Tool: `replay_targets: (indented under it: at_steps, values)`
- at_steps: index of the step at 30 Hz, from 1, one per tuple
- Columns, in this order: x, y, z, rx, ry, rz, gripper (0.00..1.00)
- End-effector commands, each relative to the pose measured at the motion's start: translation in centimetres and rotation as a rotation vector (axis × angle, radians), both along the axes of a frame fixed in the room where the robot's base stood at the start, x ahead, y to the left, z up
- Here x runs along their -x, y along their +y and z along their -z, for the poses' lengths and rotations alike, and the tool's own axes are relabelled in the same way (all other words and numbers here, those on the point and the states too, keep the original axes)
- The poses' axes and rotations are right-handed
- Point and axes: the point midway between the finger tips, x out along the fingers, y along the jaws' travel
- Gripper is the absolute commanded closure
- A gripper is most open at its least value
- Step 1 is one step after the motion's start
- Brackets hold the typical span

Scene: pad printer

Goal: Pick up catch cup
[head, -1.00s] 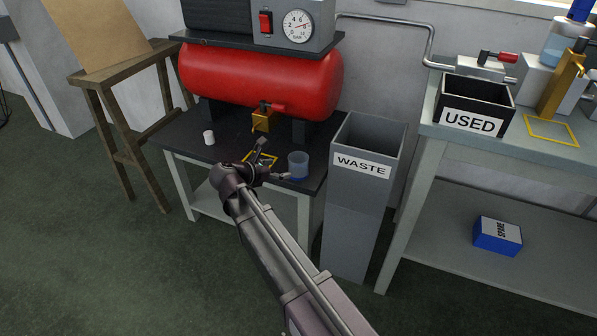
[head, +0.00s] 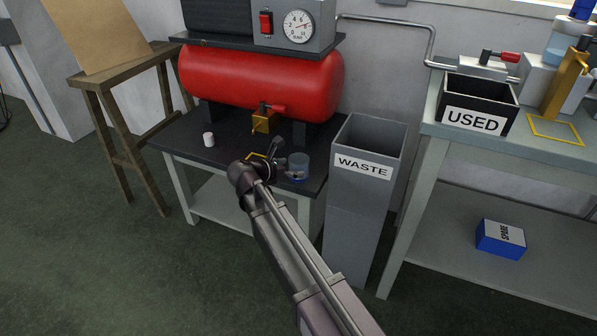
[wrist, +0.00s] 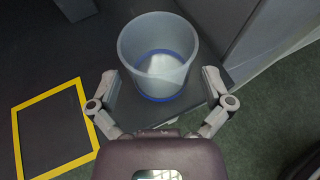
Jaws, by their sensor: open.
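The catch cup (head: 298,167) is a translucent cup with a blue band near its base. It stands upright on the dark tabletop under the red tank, near the table's right front corner. In the wrist view the cup (wrist: 158,58) is just ahead of my gripper (wrist: 165,88). The fingers are spread, one low on each side of the cup, and nothing is held between them. In the head view my gripper (head: 285,160) is at the cup's left front, and one finger overlaps the cup's lower part. I cannot tell whether any finger touches it.
A yellow square outline (wrist: 50,130) marks the table left of the cup. A brass valve with a red handle (head: 264,120) hangs under the red tank (head: 260,80). A small white cup (head: 208,139) stands further left. The grey waste bin (head: 345,205) stands close on the right.

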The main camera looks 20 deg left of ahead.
Motion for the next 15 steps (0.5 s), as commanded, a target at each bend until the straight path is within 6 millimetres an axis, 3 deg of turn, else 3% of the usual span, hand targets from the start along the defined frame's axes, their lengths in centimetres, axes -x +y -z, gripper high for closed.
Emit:
replay_targets:
  at_steps: [6,15]
  values:
    - [-2.1,-1.0,1.1,0.000,0.000,0.001,0.00]
    - [-2.6,-1.3,1.1,0.000,0.000,-0.001,0.00]
